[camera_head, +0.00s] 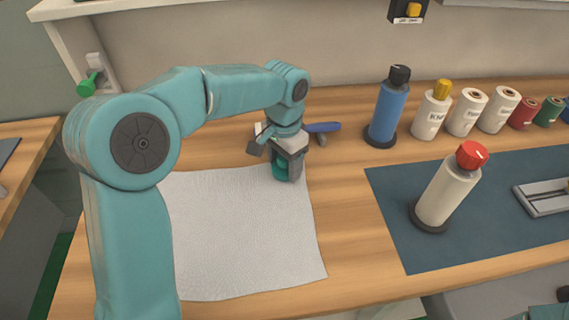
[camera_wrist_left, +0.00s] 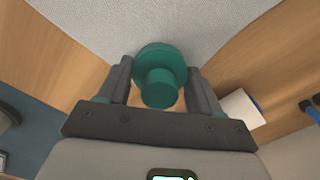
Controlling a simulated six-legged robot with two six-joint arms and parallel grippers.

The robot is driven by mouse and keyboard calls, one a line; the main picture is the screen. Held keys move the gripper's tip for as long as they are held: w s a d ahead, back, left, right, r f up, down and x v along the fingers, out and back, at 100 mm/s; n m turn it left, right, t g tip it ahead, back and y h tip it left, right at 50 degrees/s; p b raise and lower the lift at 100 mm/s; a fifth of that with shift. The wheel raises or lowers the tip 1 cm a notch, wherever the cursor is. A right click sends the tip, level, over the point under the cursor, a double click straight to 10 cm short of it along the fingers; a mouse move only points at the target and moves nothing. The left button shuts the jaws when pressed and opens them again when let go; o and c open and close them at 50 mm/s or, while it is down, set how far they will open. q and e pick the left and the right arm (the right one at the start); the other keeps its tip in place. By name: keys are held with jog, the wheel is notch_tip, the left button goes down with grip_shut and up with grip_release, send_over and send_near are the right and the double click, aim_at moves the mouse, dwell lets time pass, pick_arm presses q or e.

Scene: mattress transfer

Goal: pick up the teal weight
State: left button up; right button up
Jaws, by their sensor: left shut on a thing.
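The teal weight (camera_wrist_left: 160,87) is a round piece with a wide base and a narrower knob, seen between my left gripper's fingers in the left wrist view. In the head view the teal weight (camera_head: 279,168) is partly hidden by the gripper. My left gripper (camera_head: 289,172) is shut on it, pointing down at the upper right corner of the white textured sheet (camera_head: 240,240). The gripper (camera_wrist_left: 158,90) also fills the middle of the wrist view. I cannot tell whether the weight touches the sheet. My right gripper is not in view.
A blue-handled tool (camera_head: 322,127) lies just behind the gripper. A blue bottle (camera_head: 388,110) and several spools stand at the back right. A white bottle with a red cap (camera_head: 447,190) stands on the dark blue mat (camera_head: 400,195). Bare wood (camera_head: 345,235) separates sheet and mat.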

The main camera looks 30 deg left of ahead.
pick_arm(q)
notch_tip(320, 180, up, 19)
jog(key=p, duration=0.4)
jog(key=shift+r, duration=0.15)
